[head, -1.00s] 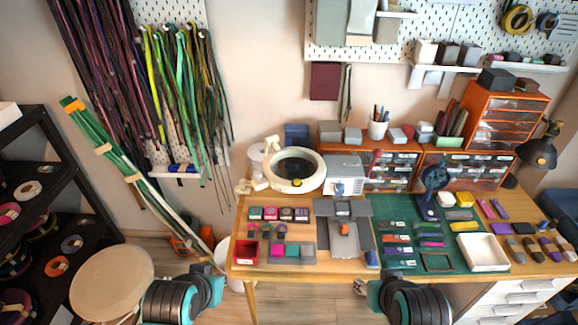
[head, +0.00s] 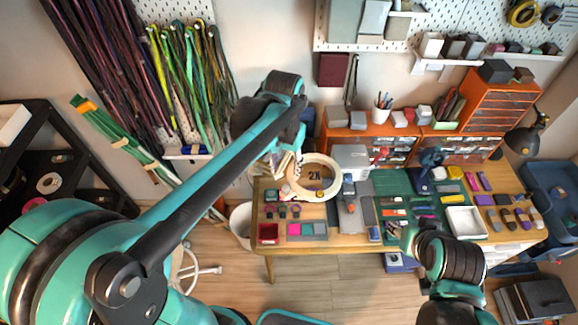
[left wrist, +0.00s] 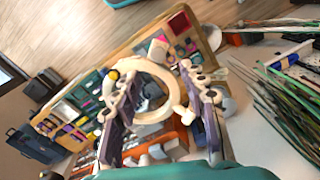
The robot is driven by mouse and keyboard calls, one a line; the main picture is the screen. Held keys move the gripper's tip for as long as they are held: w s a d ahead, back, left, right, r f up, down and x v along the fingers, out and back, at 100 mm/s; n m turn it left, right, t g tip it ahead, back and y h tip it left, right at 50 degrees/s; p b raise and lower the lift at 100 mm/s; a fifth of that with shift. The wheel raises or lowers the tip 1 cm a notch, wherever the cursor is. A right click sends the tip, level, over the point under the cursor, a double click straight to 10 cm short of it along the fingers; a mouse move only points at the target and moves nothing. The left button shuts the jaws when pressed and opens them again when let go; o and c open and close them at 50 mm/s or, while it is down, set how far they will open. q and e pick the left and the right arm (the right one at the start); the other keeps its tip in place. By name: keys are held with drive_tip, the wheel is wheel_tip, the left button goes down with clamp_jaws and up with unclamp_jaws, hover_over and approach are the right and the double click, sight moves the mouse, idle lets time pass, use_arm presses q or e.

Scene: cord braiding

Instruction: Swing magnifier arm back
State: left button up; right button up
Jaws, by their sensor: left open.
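The magnifier's cream ring (head: 334,186) sits over the back left of the wooden table in the head view. Its lens faces up. In the left wrist view the ring (left wrist: 158,116) lies beyond and partly between my spread fingers. My left gripper (head: 283,172) is at the ring's left side in the head view, and it is open in the left wrist view (left wrist: 150,76). I cannot tell whether a finger touches the ring or its arm. The magnifier's arm is mostly hidden behind my gripper. My right gripper (head: 408,240) is near the table's front edge; its fingers are unclear.
The wooden table (head: 268,249) holds a green mat (head: 392,182), a white tray (head: 466,222) and many small pieces. A grey-white machine (head: 352,157) stands right of the ring. Orange drawers (head: 480,105) line the back. Cords hang on the wall at left.

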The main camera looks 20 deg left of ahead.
sight(287, 187)
use_arm(q)
wheel_tip(287, 187, down, 8)
drive_tip(key=shift+s+d+r+b, duration=0.1)
drive_tip(key=shift+d+r+b, duration=0.05)
drive_tip(key=shift+b, duration=0.15)
clamp_jaws()
